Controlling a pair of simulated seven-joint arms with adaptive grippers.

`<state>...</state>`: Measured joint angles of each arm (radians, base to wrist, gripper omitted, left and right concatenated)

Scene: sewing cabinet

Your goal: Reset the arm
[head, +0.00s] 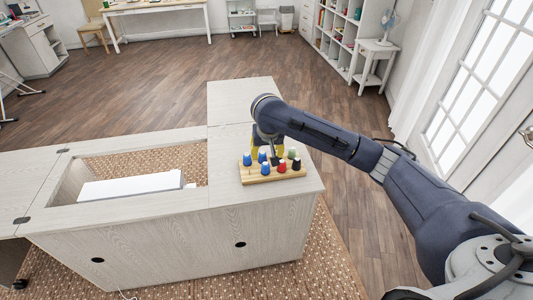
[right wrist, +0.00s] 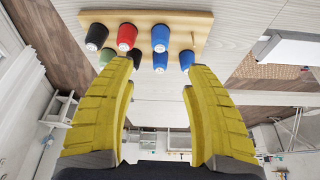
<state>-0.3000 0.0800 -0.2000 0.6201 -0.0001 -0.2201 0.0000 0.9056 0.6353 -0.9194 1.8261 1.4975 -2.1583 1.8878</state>
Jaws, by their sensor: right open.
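My right arm (head: 325,138) reaches in from the right in the head view, over the cabinet top. My right gripper (right wrist: 157,72) has yellow fingers and is open in the right wrist view, with nothing held between them. In the head view its yellow fingers (head: 256,156) show only in part, behind the thread rack. The wooden rack (head: 252,179) carries several upright spools: blue, red, black and green. The fingertips are close to the spools on the rack; I cannot tell whether they touch any. My left arm and gripper are not in view.
The pale cabinet (head: 225,225) has an open recess at left with a white slab (head: 130,187) in it. A free peg (right wrist: 192,38) stands on the rack. The cabinet top behind the rack is clear. A fan (head: 388,22) stands on a side table at the back right.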

